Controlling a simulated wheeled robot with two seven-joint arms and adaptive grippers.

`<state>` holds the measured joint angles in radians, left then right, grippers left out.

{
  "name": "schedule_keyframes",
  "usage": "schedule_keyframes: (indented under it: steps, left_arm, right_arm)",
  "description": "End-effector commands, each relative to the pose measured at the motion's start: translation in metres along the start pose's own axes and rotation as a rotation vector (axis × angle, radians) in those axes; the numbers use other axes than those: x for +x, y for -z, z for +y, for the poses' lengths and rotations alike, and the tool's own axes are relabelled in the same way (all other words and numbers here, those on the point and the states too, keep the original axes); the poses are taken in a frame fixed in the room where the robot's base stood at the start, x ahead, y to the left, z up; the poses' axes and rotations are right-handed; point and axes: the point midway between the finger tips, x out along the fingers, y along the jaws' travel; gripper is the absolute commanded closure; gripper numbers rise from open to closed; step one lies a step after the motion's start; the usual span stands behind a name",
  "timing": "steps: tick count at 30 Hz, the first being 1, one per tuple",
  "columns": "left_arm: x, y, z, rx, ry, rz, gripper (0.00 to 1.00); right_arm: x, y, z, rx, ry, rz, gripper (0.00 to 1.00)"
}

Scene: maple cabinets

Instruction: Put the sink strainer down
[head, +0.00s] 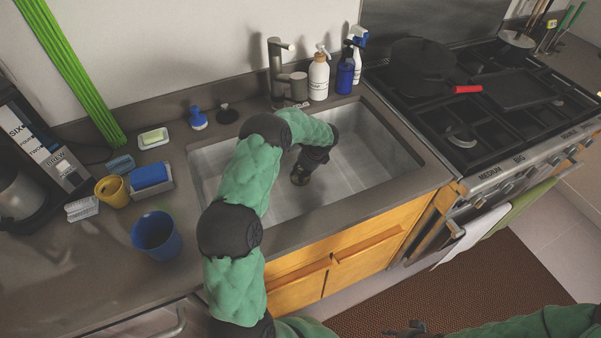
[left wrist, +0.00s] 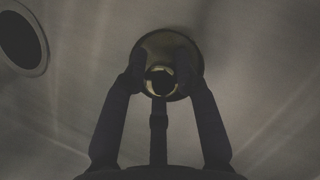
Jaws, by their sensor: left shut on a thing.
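My left gripper (head: 299,178) reaches down into the sink (head: 240,203). In the left wrist view, my left gripper (left wrist: 161,82) is shut on the sink strainer (left wrist: 166,42), a round dark metal piece with a paler ring at its middle. The dark round drain opening (left wrist: 20,40) shows at the upper left of that view, apart from the strainer. The view is dim, so I cannot tell whether the strainer touches the sink floor. In the head view the strainer is hidden by the gripper. My right gripper (head: 405,329) is at the bottom edge, away from the sink; its fingers are unclear.
The faucet (head: 277,70) and soap bottles (head: 319,75) stand behind the sink. A blue cup (head: 156,236), a yellow cup (head: 112,191) and a blue sponge (head: 149,176) are on the counter at left. The stove (head: 480,100) is at right. The sink's right part is clear.

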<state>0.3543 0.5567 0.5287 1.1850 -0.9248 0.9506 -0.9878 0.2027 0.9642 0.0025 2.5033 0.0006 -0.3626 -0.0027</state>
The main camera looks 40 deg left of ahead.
Motion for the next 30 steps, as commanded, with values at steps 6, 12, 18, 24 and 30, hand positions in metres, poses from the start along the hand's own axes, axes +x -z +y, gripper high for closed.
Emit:
schedule_keyframes:
  steps: [6,12,18,24,30]
  left_arm:
    - [0.000,0.000,0.000,0.000,0.001,0.000,1.00]
    - [0.001,0.001,0.000,0.000,0.001,0.000,0.47]
    - [0.001,0.001,0.000,0.000,0.001,0.000,0.47]
    - [-0.006,-0.001,-0.001,0.000,0.002,0.000,0.47]
    - [-0.040,-0.002,-0.002,0.000,0.005,0.000,0.47]
  right_arm:
    - [0.000,0.000,0.000,0.000,0.000,0.001,0.60]
    - [0.000,0.000,0.000,0.000,0.000,0.001,0.60]
    - [0.000,0.000,0.000,0.000,0.000,0.001,0.60]
    - [-0.003,0.000,-0.001,0.000,0.000,0.000,0.60]
    - [-0.014,0.000,-0.005,0.000,0.000,0.001,0.60]
